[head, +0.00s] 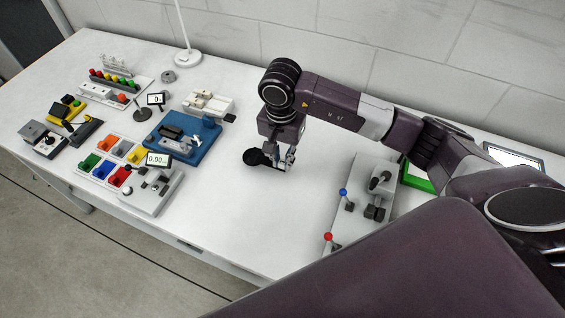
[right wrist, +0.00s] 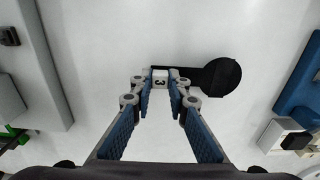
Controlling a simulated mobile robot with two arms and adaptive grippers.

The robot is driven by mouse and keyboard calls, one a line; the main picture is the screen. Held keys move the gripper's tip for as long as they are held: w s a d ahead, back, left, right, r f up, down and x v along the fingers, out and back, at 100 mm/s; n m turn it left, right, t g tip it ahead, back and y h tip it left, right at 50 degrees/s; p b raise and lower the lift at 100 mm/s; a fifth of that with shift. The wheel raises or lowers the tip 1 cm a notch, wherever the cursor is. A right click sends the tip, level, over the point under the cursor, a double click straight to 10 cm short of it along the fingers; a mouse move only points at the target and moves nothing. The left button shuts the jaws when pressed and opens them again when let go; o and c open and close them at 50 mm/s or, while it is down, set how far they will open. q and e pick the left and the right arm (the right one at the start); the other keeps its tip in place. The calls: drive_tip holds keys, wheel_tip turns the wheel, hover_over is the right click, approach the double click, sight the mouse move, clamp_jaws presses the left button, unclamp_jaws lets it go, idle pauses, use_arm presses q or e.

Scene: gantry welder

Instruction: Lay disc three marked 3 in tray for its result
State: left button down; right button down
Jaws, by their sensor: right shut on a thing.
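Disc three is a black round disc (head: 256,157) on a flat dark handle with a white tag marked 3. My right gripper (head: 288,163) is shut on the tag end of the handle, above bare table. In the right wrist view the blue-padded fingers (right wrist: 160,88) hold the tag, and the black disc (right wrist: 221,76) sticks out to the right. A green tray (head: 417,184) stands at the right, partly hidden by my right arm. Small coloured bins (head: 107,143) stand at the left. Which one matches the result cannot be told. My left gripper is out of view.
A grey plate (head: 362,210) with blue and red knobs stands right of the gripper. A blue fixture (head: 183,140), a grey device with a display reading 0.00 (head: 157,159) and a lamp base (head: 188,58) stand left. The table between is clear.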

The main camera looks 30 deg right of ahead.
drive_tip(key=shift+f, duration=1.3)
drive_tip(key=shift+f, duration=0.15)
drive_tip(key=c, duration=1.8)
unclamp_jaws()
drive_tip(key=shift+c, duration=0.2)
